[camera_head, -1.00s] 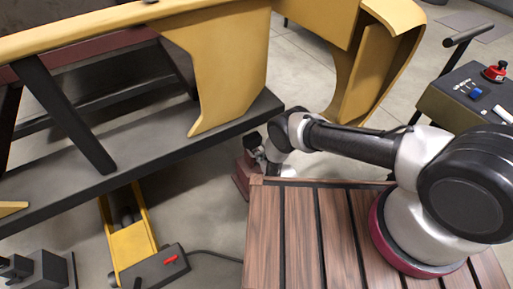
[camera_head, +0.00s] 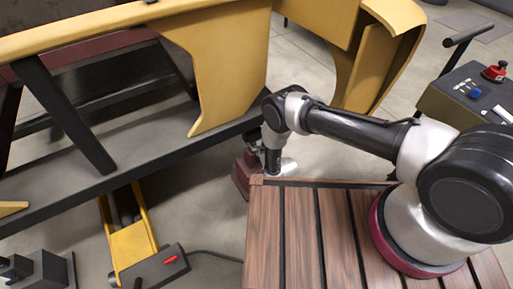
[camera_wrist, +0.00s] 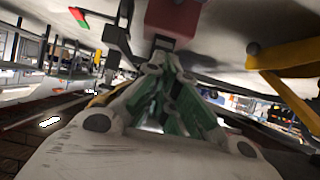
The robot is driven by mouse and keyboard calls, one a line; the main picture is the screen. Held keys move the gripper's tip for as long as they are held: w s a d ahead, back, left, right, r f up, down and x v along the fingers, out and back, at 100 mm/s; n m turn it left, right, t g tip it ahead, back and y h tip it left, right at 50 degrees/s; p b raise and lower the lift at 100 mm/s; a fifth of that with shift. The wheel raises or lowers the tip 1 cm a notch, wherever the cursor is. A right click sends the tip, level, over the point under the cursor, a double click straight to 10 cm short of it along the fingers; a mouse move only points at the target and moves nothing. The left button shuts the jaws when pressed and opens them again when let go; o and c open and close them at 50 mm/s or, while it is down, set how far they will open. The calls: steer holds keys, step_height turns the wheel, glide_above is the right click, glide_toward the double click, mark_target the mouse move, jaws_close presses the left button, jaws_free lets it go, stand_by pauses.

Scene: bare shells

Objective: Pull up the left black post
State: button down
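A dark red block (camera_head: 242,176) stands on the floor beyond the wooden platform's corner, at the edge of the dark bench. In the wrist view it shows as a red block (camera_wrist: 175,18) at the top, with a narrow dark part below it. This dark part may be the black post; I cannot tell which post is the left one. My gripper (camera_wrist: 163,52) points at it, with its green-sided fingers converging close to it. I cannot tell whether they touch or hold it. In the head view my wrist and the bench edge mostly hide the gripper and the post.
A yellow shell (camera_head: 225,80) hangs over the dark bench (camera_head: 150,140) near my wrist. A slatted wooden platform (camera_head: 300,230) lies under my arm. A yellow floor unit (camera_head: 132,245) stands left, and a control box (camera_head: 470,95) with a red button stands right.

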steer(key=shift+r, duration=2.25)
steer(key=s+d+f, duration=0.2)
steer(key=s+d, duration=0.3)
steer(key=s, duration=0.2)
steer(key=shift+s+f, duration=0.25)
steer(key=shift+f, duration=0.05)
